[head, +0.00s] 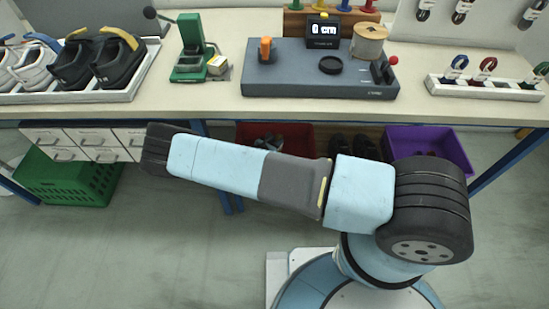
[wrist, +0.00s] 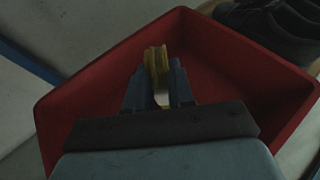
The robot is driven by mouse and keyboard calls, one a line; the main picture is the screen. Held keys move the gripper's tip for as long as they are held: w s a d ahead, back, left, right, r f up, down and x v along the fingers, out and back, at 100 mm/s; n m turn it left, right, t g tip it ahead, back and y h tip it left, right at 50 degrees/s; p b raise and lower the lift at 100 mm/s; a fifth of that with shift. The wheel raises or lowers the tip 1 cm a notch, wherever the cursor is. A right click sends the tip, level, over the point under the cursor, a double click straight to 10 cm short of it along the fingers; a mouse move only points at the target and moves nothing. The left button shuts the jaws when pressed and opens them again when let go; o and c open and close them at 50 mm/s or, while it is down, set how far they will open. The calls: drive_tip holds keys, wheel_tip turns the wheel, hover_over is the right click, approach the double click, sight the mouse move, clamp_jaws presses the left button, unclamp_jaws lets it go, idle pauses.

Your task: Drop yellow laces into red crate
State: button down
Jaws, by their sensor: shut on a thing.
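In the wrist view my gripper (wrist: 157,88) is shut on the yellow laces (wrist: 156,60), which stick out past the fingertips. The gripper and laces are over the red crate (wrist: 85,93), within its outline. How high they are above its floor I cannot tell. In the head view the red crate (head: 303,133) is under the bench, partly hidden behind my arm.
Dark shoes (wrist: 275,22) stand just beyond the crate's right corner. A purple crate (head: 430,143) is to the right under the bench and a green crate (head: 65,180) to the left. The bench top (head: 215,105) overhangs them, with blue legs (head: 222,180) near the red crate.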

drive_tip(key=c, duration=0.9)
unclamp_jaws()
drive_tip(key=v, duration=1.3)
drive_tip(key=shift+s+a, duration=0.25)
drive_tip(key=shift+s, duration=0.1)
drive_tip(key=shift+s, duration=0.1)
